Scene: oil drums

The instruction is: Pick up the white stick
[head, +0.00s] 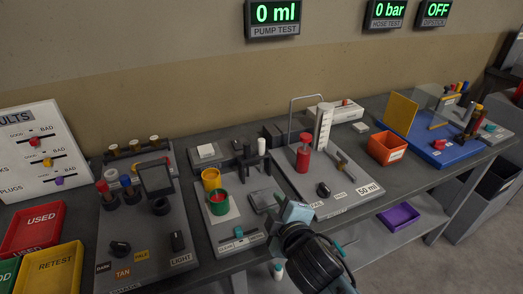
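A short white stick (262,147) stands upright in a dark rack (248,163) at the back of the middle grey panel. I cannot tell for sure that it is the stick meant. My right gripper (295,212) is at the bench's front edge, in front of and to the right of the rack, well apart from the stick. Its fingers are too small and foreshortened to show whether they are open or shut. My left gripper is not in view.
An orange bin (386,148) is further right. A purple tray (398,216) lies on the lower shelf.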

